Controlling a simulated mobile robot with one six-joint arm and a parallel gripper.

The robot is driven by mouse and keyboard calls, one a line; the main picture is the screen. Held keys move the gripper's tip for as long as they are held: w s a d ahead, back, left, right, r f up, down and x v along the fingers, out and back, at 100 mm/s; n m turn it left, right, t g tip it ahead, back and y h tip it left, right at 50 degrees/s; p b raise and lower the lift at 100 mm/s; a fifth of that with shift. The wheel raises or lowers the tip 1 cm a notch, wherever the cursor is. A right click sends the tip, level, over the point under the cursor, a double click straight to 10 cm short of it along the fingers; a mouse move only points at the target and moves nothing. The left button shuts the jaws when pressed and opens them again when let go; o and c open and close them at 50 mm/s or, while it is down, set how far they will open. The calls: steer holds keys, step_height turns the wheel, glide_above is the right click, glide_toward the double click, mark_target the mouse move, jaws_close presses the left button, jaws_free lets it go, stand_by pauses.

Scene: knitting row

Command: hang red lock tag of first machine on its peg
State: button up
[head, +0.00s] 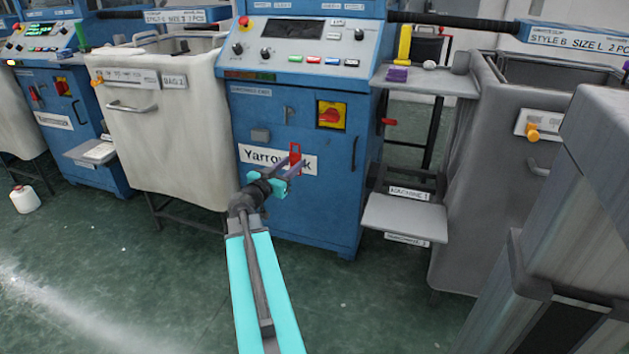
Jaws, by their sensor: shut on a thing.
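My gripper (286,182) is in front of the blue machine (250,200) in the middle of the head view. It is shut on a red lock tag (295,154), which stands up from the fingertips and shows against the machine's front. A small dark peg-like fitting (289,114) is on that front, left of the red switch on its yellow plate (330,115). The tag appears below this fitting, apart from it in the picture; I cannot tell the depth between them. The gripper and tag partly cover the white name plate (262,157).
A cream bin (160,130) stands left of the machine, and a grey bin (480,170) right. A low step (405,217) with a machine label and a shelf (425,83) with small items jut out at right. Green floor (130,280) is open at left front.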

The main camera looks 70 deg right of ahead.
steer(key=s+d+f+g+b, duration=0.1)
steer(key=s+d+f+b, duration=0.1)
steer(key=s+d, duration=0.2)
steer(key=s, duration=0.3)
steer(key=shift+f+m+g, duration=0.15)
steer(key=shift+m+g, duration=0.15)
steer(key=shift+m, duration=0.1)
steer(key=shift+d, duration=0.3)
steer(key=d+p, duration=0.1)
steer(key=d, duration=0.1)
steer(key=d+p, duration=0.2)
steer(key=d, duration=0.1)
steer(key=d+f+p, duration=0.1)
steer(key=d+p, duration=0.1)
steer(key=d, duration=0.1)
steer(key=shift+w+d+f, duration=0.1)
steer(key=shift+w+d, duration=0.15)
stand_by(1.0)
steer(key=shift+d+f+b, duration=0.2)
steer(key=shift+d+b, duration=0.1)
steer(key=shift+b, duration=0.3)
steer(key=shift+d+b, duration=0.15)
steer(key=shift+b, duration=0.75)
